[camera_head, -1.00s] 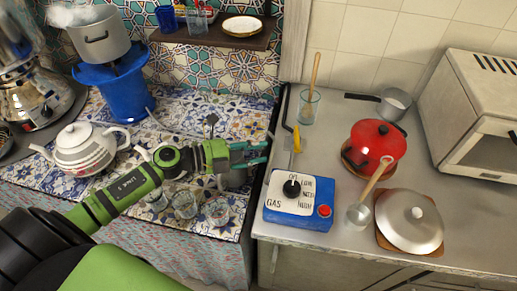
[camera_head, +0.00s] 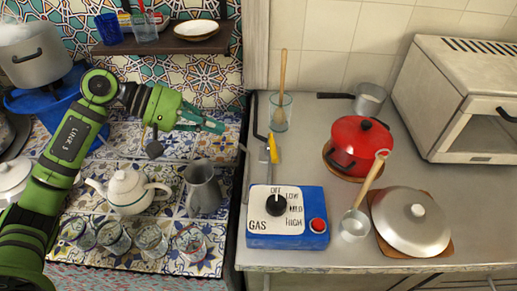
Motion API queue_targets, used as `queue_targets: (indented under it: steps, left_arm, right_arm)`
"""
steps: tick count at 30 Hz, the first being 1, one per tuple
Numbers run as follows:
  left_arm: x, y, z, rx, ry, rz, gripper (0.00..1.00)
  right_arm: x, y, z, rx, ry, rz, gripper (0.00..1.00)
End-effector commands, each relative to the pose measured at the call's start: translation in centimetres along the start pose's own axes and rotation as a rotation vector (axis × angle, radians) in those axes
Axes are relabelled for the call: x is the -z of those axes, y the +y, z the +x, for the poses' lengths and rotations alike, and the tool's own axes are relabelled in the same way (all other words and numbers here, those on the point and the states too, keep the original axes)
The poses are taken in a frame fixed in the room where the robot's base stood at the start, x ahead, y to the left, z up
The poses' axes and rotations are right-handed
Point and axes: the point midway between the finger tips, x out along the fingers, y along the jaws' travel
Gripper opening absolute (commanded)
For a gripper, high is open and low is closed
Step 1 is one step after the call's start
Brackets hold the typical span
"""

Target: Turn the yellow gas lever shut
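The yellow gas lever (camera_head: 273,150) stands nearly upright on the dark gas pipe, just behind the blue gas box (camera_head: 287,241). The box has a white panel, a black knob (camera_head: 276,205) whose white mark points to OFF, and a red button (camera_head: 318,225). My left gripper (camera_head: 221,127) is to the left of the lever, above the tiled counter. It points right, apart from the lever, with nothing visible in its fingers. Seen from the side, its finger gap is unclear. My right gripper is out of view.
A glass with a wooden spoon (camera_head: 280,112) stands behind the lever. A red pot (camera_head: 360,145) and ladle (camera_head: 354,225) are to its right. A grey pitcher (camera_head: 205,188), white teapot (camera_head: 128,190) and several glasses stand below my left arm. A shelf (camera_head: 165,44) is above it.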

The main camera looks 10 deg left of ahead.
Motion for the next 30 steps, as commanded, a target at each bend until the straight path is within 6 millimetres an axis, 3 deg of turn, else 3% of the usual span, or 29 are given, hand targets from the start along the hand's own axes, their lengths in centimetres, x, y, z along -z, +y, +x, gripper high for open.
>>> queue_targets:
  steps: [4,10,24,30]
  left_arm:
    - [0.1,-0.1,-0.8,0.051,0.015,0.215,0.0]
    - [0.0,0.0,0.0,0.065,0.013,0.27,0.0]
    - [0.1,-0.4,9.3,0.062,0.011,0.264,0.0]
    - [0.3,-0.6,12.0,0.061,0.014,0.264,0.0]
  right_arm:
    - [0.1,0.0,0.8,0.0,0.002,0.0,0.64]
    - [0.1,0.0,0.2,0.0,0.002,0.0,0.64]
    - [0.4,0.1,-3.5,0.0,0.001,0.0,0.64]
    - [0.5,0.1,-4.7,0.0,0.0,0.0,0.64]
